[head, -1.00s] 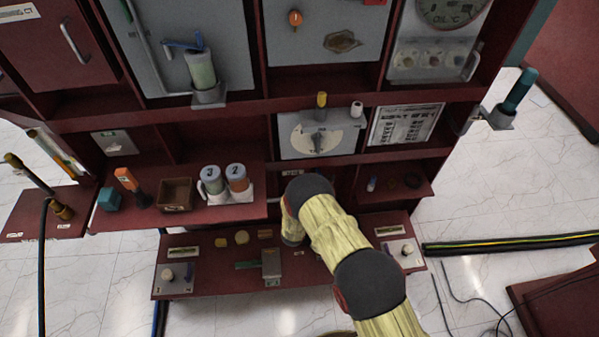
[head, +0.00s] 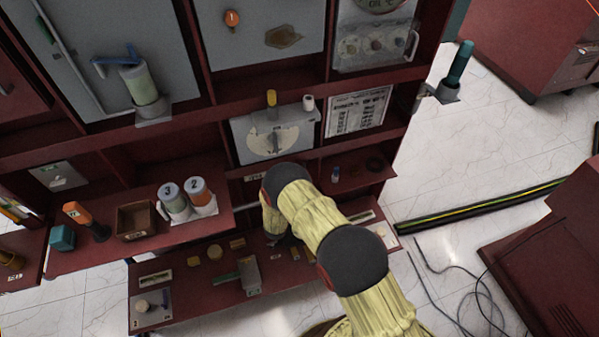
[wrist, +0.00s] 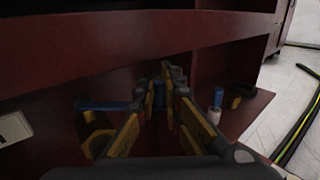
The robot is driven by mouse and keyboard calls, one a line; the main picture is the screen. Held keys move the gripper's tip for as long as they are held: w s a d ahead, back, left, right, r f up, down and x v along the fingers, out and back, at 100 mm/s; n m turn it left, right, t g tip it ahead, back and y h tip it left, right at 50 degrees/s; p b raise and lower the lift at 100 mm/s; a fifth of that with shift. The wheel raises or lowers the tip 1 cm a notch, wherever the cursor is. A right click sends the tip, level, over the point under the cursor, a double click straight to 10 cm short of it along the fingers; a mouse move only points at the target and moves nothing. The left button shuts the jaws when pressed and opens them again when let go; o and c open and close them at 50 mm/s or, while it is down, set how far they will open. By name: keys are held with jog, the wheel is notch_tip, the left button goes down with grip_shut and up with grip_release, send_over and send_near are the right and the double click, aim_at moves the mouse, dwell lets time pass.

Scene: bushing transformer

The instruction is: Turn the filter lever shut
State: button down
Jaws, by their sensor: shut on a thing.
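A blue bar (wrist: 103,105), which looks like the filter lever, lies level in the lower compartment in the wrist view. A yellow curved part (wrist: 95,142) sits below it. My gripper (wrist: 164,90) has its yellow fingers drawn close together at the bar's right end, and a bit of blue shows between them. The fingers hide the exact grip. In the head view my arm (head: 310,215) reaches down below the dial panel (head: 270,135) and hides the gripper tips and the lever.
A shelf edge runs above the gripper. Numbered cups (head: 172,200) and an open box (head: 135,220) stand left. Cables (head: 480,205) lie on the floor at right.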

dwell(0.3)
jog(key=c, duration=2)
grip_release()
jog(key=shift+c, duration=0.2)
jog(key=shift+o, duration=0.4)
jog(key=v, duration=1.2)
